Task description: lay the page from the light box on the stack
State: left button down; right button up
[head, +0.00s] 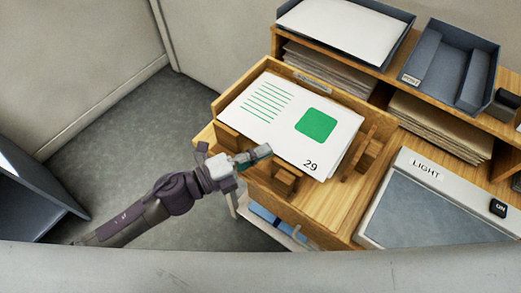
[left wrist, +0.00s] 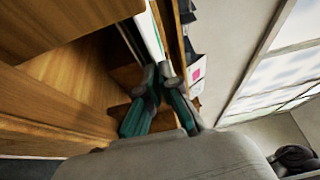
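The page (head: 285,125), white with green lines, a green square and the number 29, lies over the stack (head: 346,160) in a wooden tray (head: 225,98). Sheets below show along its right edge. My left gripper (head: 262,154) is at the page's near left edge, its fingertips closed together on that edge. In the left wrist view the fingertips (left wrist: 158,71) meet at the white page edge (left wrist: 154,35). The light box (head: 430,205), labelled LIGHT, has a bare grey panel. My right gripper is not in view.
Wooden blocks (head: 286,180) stand around the stack. Behind it are a grey tray with white paper (head: 345,30), an empty grey tray (head: 450,68) and shelved paper piles (head: 440,125). A black switch (head: 498,208) sits on the light box. Floor (head: 130,130) is clear at left.

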pick_arm(q)
jog(key=c, duration=1.2)
grip_release()
jog(key=shift+c, duration=0.2)
